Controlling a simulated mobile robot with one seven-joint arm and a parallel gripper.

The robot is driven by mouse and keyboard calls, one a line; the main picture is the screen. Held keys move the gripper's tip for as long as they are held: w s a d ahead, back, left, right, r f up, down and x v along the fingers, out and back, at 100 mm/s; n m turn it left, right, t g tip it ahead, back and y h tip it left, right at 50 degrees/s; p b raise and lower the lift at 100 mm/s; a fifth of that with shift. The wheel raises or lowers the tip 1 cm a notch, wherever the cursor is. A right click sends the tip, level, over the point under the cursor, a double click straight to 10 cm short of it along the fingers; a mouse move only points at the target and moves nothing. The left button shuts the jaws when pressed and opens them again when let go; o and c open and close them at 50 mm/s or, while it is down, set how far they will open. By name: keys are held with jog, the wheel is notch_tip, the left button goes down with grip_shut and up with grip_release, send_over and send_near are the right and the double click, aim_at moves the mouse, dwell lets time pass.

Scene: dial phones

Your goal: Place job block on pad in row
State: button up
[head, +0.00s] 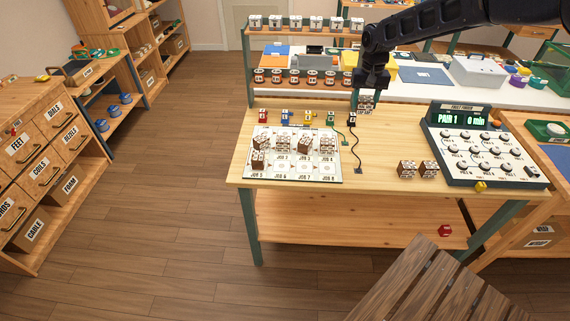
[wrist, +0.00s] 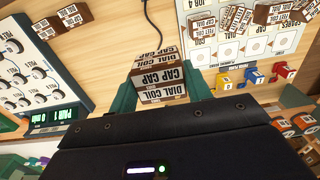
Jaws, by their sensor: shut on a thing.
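My gripper (head: 369,88) is above the back of the wooden bench, shut on a brown-and-white job block (head: 366,104). In the wrist view the held block (wrist: 161,82) sits between the green fingers, its labels reading DIAL COIL and CAP CAP. The white job sheet (head: 318,174) lies at the bench's left, with pads marked JOB 5 to JOB 8 along its front row. Several blocks stand on its left and back parts, including one near JOB 5 (head: 258,160). The held block is right of the sheet, apart from it. Two more blocks (head: 406,169) (head: 428,169) stand on the bench at right.
A green-framed console (head: 485,150) with several dials and a lit display fills the bench's right end. Small red, blue, yellow, green and black pieces stand behind the sheet (head: 285,117). A black cable (head: 356,150) runs across the bench. The bench between cable and right-hand blocks is clear.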

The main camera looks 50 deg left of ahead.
jog(key=s+a, duration=0.6)
jog(key=s, duration=0.7)
jog(key=s+a, duration=0.7)
jog(key=s, duration=0.5)
jog(key=f, duration=1.9)
jog(key=shift+s+f, duration=0.15)
jog(key=shift+s, duration=0.15)
jog(key=shift+f, duration=0.2)
jog(key=o, duration=1)
jog(key=shift+r, duration=0.1)
notch_tip(320, 180, up, 12)
jog(key=shift+r, duration=0.1)
